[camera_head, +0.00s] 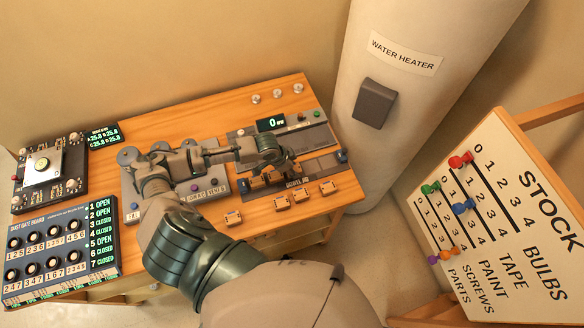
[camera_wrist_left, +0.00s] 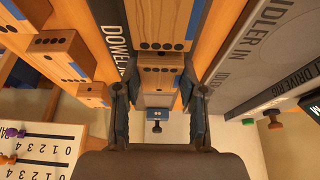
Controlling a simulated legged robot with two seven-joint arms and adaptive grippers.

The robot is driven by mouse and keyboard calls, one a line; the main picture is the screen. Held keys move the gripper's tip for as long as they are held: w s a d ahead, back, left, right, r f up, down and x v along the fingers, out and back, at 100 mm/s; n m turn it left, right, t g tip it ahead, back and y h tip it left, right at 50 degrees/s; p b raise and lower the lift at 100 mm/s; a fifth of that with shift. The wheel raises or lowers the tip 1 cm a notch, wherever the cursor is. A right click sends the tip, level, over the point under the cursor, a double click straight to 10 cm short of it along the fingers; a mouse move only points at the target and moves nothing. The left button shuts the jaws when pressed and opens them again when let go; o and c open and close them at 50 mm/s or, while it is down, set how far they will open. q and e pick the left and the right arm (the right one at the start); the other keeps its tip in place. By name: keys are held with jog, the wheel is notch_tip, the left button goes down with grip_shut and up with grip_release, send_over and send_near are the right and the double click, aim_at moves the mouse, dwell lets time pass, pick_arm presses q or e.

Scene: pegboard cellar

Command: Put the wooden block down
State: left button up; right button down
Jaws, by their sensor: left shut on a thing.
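My left gripper (camera_head: 274,163) reaches over the right part of the wooden bench, above a dark strip with several small wooden blocks. In the left wrist view, the gripper (camera_wrist_left: 158,78) is shut on a wooden block (camera_wrist_left: 158,58) with a row of dark holes and blue marks between its fingers. The head view hides most of this block behind the fingers. I cannot tell whether the block touches the surface under it. More wooden blocks (camera_wrist_left: 158,28) are in line with it, along a dark strip lettered "DOWEL" (camera_wrist_left: 116,38). My right gripper is not in view.
Several loose blocks (camera_head: 281,202) lie along the front edge of the bench (camera_head: 190,119). A "0" display (camera_head: 271,124) stands behind the gripper. A dust gate board (camera_head: 60,250) is at left, a water heater (camera_head: 405,90) behind right, a stock board (camera_head: 490,215) at right.

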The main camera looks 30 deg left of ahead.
pick_arm(q)
jog(key=o, duration=0.9)
jog(key=shift+c, duration=0.2)
jog(key=shift+o, duration=0.7)
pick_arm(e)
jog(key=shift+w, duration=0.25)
pick_arm(q)
jog(key=shift+a, duration=0.1)
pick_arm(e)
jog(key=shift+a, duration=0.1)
pick_arm(q)
jog(key=shift+a+r, duration=0.15)
jog(key=shift+r, duration=0.05)
jog(key=v, duration=1.1)
jog(key=shift+r, duration=0.25)
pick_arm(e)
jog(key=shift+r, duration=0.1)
pick_arm(q)
jog(key=shift+s, duration=0.15)
